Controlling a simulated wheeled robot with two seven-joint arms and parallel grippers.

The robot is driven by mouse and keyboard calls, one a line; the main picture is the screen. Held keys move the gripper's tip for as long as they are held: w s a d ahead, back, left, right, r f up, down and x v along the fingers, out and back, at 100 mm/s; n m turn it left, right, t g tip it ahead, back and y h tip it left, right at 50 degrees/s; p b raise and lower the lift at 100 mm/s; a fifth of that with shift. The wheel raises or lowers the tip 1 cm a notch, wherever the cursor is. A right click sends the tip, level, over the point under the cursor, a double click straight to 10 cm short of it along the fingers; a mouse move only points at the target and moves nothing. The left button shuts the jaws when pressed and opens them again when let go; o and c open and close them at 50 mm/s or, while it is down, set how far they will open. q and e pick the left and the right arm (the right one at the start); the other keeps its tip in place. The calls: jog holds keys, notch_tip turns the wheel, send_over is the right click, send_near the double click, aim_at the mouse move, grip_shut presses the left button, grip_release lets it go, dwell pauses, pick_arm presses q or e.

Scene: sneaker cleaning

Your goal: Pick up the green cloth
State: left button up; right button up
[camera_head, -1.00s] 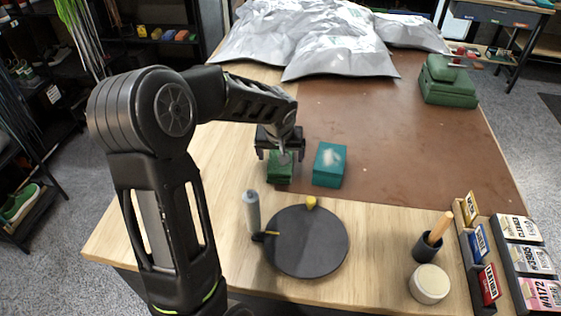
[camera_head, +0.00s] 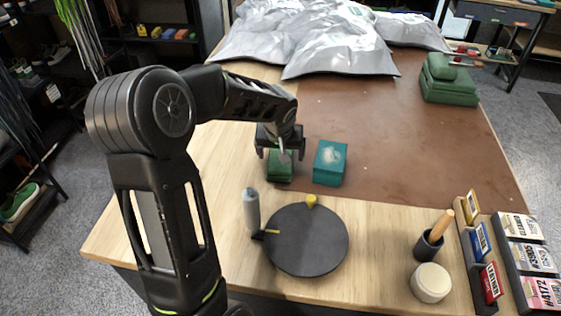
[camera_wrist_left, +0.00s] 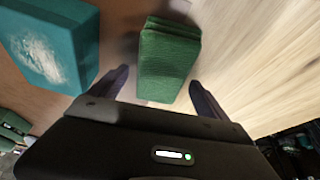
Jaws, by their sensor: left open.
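The green cloth (camera_head: 281,172) is a small folded block on the wooden table, at the left edge of the brown mat. My left gripper (camera_head: 281,153) is open just above it, with its fingers pointing down. In the left wrist view the cloth (camera_wrist_left: 168,55) lies between the two spread fingers of my left gripper (camera_wrist_left: 158,84), with a gap on each side. The gripper is empty, and the cloth's near end is partly hidden by the gripper body. My right gripper is not in view.
A teal box (camera_head: 330,163) with a pale patch stands close to the right of the cloth. A dark round turntable (camera_head: 307,240) is in front. A pewter-grey bottle (camera_head: 251,210) stands beside it. A stack of green folded pieces (camera_head: 447,85) is at the back right.

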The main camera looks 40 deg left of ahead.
pick_arm(q)
jog(key=shift+f, duration=0.1)
dwell(0.5)
jog(key=c, duration=1.5)
jog(key=shift+o, duration=0.2)
jog(key=shift+r+p, duration=0.5)
notch_tip(320, 180, up, 10)
jog(key=b, duration=0.1)
jog(key=shift+f+b, duration=0.25)
jog(key=shift+b, duration=0.05)
